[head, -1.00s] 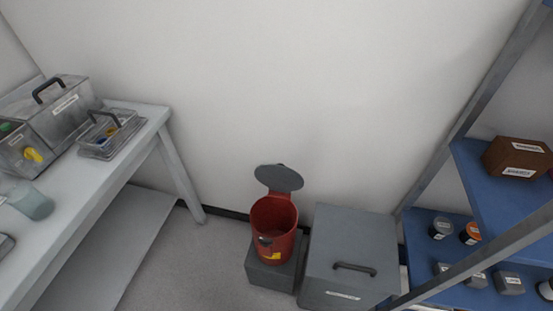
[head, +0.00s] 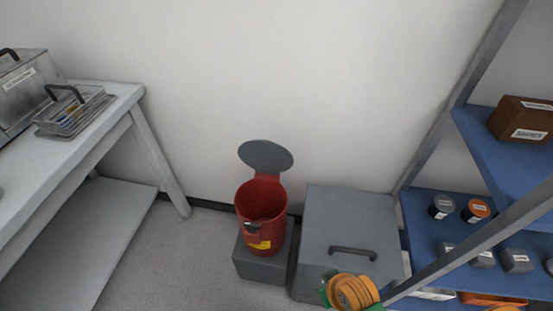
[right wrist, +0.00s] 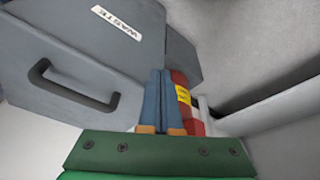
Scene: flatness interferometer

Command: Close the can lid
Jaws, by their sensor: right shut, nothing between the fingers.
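The red can (head: 262,205) stands on a low grey block against the wall in the head view. Its round grey lid (head: 266,156) is open, tilted up at the back, and the can's inside shows. In the right wrist view part of the red can (right wrist: 194,127) with its yellow label shows beyond the fingers, partly hidden by them; the lid cannot be made out there. My right gripper (right wrist: 161,74) has its blue fingers together, shut and empty, apart from the can. Part of my right arm shows at the bottom of the head view. My left gripper is not in view.
A grey box (head: 346,225) with a black handle stands right of the can and also shows in the right wrist view (right wrist: 95,45). A blue shelf unit (head: 425,232) with jars is farther right. A white table (head: 105,112) stands left, with free floor (head: 195,265) between.

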